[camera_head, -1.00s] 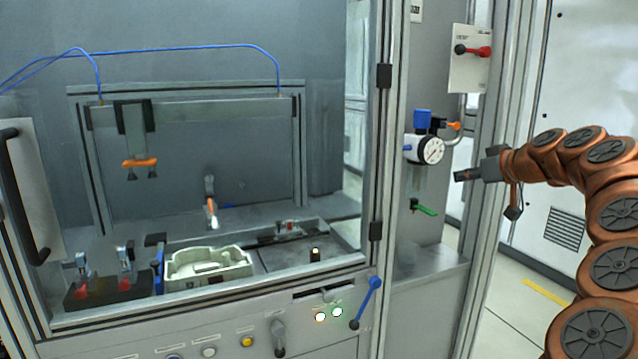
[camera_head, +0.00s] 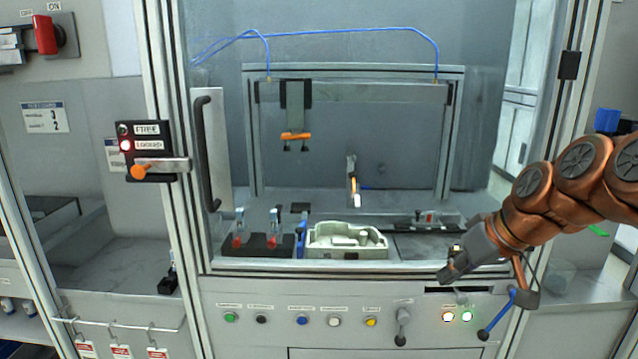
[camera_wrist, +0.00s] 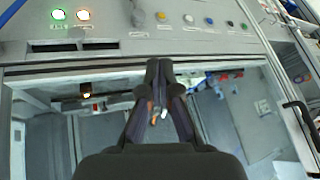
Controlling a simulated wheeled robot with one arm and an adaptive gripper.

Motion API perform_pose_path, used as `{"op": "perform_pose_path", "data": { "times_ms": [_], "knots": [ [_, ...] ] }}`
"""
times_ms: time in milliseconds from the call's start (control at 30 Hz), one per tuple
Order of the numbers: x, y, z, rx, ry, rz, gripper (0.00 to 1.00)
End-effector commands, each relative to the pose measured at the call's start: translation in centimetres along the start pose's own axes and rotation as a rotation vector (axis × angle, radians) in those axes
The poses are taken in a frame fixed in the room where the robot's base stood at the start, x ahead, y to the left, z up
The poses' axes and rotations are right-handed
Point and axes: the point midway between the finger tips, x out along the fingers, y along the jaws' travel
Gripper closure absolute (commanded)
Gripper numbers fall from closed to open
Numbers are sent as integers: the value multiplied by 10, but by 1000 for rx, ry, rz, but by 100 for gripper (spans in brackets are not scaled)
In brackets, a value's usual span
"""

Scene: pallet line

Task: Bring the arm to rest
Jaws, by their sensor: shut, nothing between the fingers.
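My copper-coloured arm reaches in from the right in the head view. My gripper (camera_head: 446,276) is in front of the machine cell, near the lower edge of its window and above the right end of the button panel. In the wrist view my gripper (camera_wrist: 160,66) shows its two dark fingers with the tips together and nothing between them. The wrist view looks at the panel and into the cell from close by. My arm hides part of the cell's right side and the post behind it.
A beige tray (camera_head: 347,254) and red-tipped clamps (camera_head: 273,242) sit inside the cell. The panel carries several buttons and a blue-handled lever (camera_head: 497,315) close below my gripper. A black door handle (camera_head: 208,155) and a lock box (camera_head: 141,150) with a red light stand left.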

Motion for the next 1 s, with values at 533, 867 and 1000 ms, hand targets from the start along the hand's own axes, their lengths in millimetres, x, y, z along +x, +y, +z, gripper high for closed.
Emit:
{"op": "perform_pose_path", "data": {
  "times_ms": [533,867,1000],
  "knots": [
    [60,-96,234,167,-573,145,100],
    [53,-98,313,263,-726,247,100],
    [44,-99,332,295,-762,281,100]
  ]
}}
